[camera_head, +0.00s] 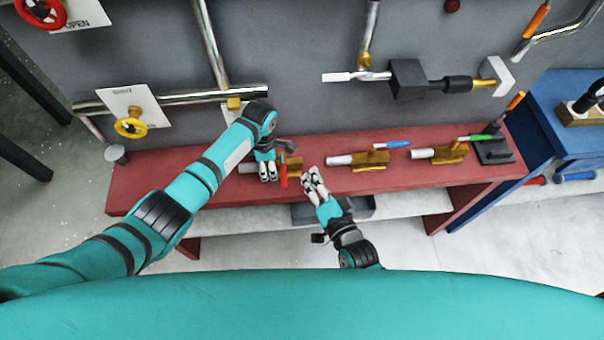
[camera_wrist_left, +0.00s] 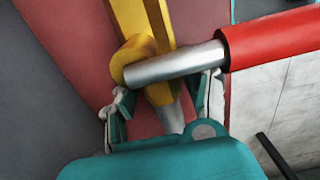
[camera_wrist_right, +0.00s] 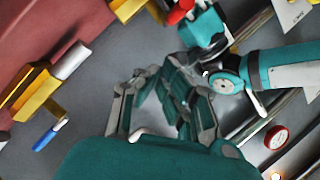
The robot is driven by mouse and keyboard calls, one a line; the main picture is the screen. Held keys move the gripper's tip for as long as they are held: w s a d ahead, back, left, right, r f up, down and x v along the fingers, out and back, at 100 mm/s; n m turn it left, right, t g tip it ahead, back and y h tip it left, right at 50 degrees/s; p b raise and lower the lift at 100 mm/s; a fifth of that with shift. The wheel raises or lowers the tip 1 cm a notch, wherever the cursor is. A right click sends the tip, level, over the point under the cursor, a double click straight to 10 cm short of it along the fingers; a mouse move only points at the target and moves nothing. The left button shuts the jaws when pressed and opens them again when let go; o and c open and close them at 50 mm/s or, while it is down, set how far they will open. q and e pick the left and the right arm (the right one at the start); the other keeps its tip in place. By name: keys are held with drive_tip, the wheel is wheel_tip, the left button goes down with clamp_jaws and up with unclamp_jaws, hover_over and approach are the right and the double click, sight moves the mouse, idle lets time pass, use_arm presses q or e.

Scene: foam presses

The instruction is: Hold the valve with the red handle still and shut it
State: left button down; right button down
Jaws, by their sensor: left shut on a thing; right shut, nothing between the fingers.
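The valve with the red handle is a brass body (camera_head: 294,165) with a grey pipe stub, lying on the red bench. Its red handle (camera_head: 283,176) points crosswise to the body, toward the bench's front edge. In the left wrist view the red grip (camera_wrist_left: 272,40) sits on a metal lever over the brass body (camera_wrist_left: 132,18). My left gripper (camera_head: 268,174) is shut on the valve, its fingers either side of the part below the lever. My right gripper (camera_head: 312,180) is shut and empty, just right of the red handle and apart from it; its fingers also show in the right wrist view (camera_wrist_right: 165,85).
Valves with a blue handle (camera_head: 392,144) and a green handle (camera_head: 474,137) lie farther right on the red bench (camera_head: 215,187). A grey wall with pipes and a yellow handwheel (camera_head: 131,125) stands behind. A blue table (camera_head: 560,105) is at right.

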drive_tip(key=v, duration=0.7)
drive_tip(key=shift+s+a, duration=0.2)
drive_tip(key=shift+s, duration=0.3)
drive_tip(key=shift+r, duration=0.1)
use_arm(q)
drive_tip(key=c, duration=0.5)
unclamp_jaws()
drive_tip(key=shift+s, duration=0.1)
drive_tip(key=shift+c, duration=0.2)
